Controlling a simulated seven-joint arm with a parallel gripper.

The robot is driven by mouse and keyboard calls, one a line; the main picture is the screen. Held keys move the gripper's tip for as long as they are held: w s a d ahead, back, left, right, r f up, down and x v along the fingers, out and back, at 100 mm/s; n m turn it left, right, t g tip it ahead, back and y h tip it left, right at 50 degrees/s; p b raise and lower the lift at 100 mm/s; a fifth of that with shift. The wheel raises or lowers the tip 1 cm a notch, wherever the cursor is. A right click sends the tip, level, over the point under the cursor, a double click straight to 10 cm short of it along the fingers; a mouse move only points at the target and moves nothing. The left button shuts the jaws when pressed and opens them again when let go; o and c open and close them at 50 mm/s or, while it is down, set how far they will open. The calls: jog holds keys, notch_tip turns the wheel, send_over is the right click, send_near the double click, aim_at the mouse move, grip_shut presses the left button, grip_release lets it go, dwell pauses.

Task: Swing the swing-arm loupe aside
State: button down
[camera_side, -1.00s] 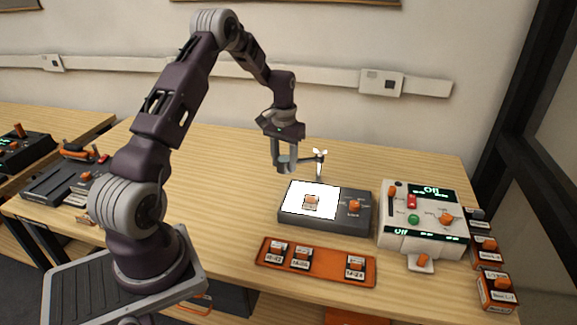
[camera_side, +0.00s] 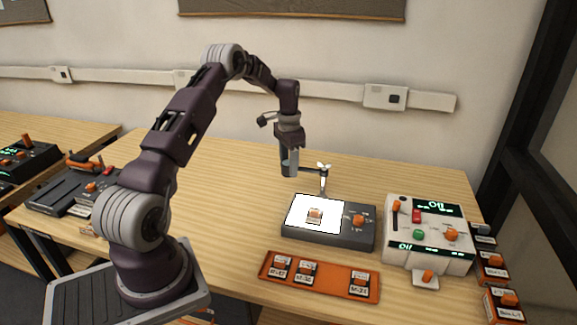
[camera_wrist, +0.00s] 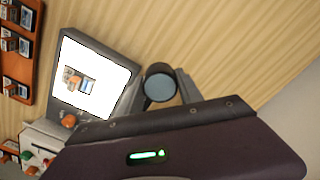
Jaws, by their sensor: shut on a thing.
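The swing-arm loupe has a short dark arm on a post (camera_side: 324,182) behind the light box (camera_side: 341,240). Its round lens (camera_wrist: 160,86) shows in the wrist view, between my fingers. My gripper (camera_side: 290,168) points down and is shut on the loupe's lens end, behind and left of the post. The loupe is clear of the bright panel (camera_side: 301,217); in the wrist view the lens is over bare wood beside the box. A small mounted slide with an orange knob (camera_side: 315,214) lies on the panel, uncovered.
An orange tray (camera_side: 330,285) with several labelled slides lies in front of the light box. A white control unit (camera_side: 426,235) with a screen reading Off stands to the right. Several small boxes (camera_side: 503,305) line the right edge. The table (camera_side: 225,180) left of the loupe is clear.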

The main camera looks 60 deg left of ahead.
jog(key=c, duration=0.8)
grip_release()
jog(key=shift+o, duration=0.2)
jog(key=shift+r, duration=0.15)
notch_tip(320, 180, up, 7)
jog(key=shift+f, duration=0.1)
